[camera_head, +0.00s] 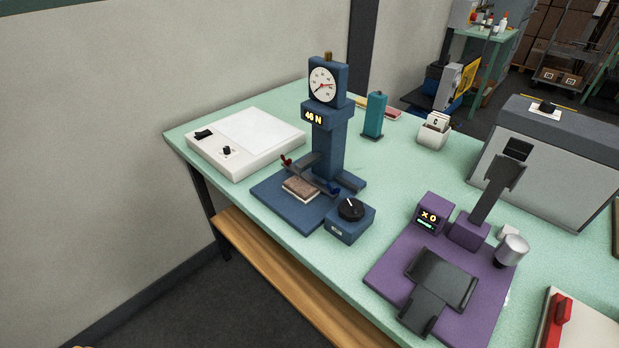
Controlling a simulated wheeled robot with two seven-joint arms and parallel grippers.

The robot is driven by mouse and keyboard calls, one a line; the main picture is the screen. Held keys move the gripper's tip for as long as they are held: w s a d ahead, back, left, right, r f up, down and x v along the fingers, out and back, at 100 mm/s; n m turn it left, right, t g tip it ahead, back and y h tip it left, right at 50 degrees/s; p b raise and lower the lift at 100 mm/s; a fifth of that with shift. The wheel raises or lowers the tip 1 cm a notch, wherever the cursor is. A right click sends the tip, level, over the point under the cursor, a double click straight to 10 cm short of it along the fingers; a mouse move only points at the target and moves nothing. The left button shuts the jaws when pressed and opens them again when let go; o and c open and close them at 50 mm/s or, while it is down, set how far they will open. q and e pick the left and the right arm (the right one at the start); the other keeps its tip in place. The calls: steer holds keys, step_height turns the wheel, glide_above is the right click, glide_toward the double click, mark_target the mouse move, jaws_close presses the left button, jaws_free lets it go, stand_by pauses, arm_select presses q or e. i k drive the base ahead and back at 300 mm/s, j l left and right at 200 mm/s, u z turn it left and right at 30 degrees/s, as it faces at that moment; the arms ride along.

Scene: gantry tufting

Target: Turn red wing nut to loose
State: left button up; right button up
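A small dark red piece (286,160), which looks like the red wing nut, sits at the left end of a dark clamp bar (302,163) on the blue test stand (328,140). It is too small to tell which way its wings point or whether it is tight. A blue piece (333,188) sits at the bar's right end. A brown tufted sample (300,189) lies under the bar on the stand's base. The stand carries a round dial and a display that appears to read 46 N.
A blue box with a black knob (350,209) stands at the stand's front right. A white panel device (247,140) is left of the stand. A purple machine (450,255), a teal block (374,115) and a grey case (545,155) share the green table (420,180).

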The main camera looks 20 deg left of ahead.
mark_target(289, 161)
steer(key=j+z, duration=0.15)
steer(key=j, duration=0.35)
steer(key=i+j+z, duration=0.2)
steer(key=j, duration=0.35)
steer(key=j+z, duration=0.15)
steer(key=j, duration=0.35)
steer(key=k+j+z, duration=0.15)
steer(key=j, duration=0.35)
steer(key=j+z, duration=0.2)
steer(key=j, duration=0.35)
steer(key=j+z, duration=0.15)
steer(key=j, duration=0.35)
steer(key=k+j+z, duration=0.15)
steer(key=j, duration=0.35)
steer(key=k+j+z, duration=0.2)
steer(key=j, duration=0.25)
